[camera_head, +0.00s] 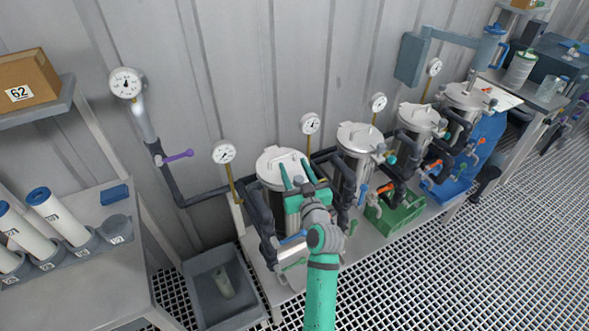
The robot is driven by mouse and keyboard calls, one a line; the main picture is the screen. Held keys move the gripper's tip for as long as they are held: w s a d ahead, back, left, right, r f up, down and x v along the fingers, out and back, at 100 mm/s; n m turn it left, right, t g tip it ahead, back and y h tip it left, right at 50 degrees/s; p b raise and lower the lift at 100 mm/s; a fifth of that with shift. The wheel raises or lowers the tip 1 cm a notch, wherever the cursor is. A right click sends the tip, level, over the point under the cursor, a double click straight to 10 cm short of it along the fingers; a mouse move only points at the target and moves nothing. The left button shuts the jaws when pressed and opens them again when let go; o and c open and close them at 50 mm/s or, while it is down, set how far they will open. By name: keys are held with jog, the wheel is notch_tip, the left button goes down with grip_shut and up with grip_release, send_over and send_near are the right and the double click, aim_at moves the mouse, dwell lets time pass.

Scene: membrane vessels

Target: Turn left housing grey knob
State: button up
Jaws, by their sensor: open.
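The left housing is a steel vessel with a pale round lid (272,164), standing on the bench at the left end of the row. My gripper (294,166) is over the right part of this lid, with its two green fingers apart and pointing toward the wall. I cannot tell whether the fingers touch the lid. The grey knob of the left housing cannot be made out clearly; my gripper and wrist cover the lid's front right edge.
More housings (358,138) stand in a row to the right, with dark pipes and coloured valve handles. Gauges (224,152) rise behind them. A grey bin (208,290) sits on the grating at lower left.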

jog(key=c, duration=1.1)
jog(key=shift+o, duration=0.2)
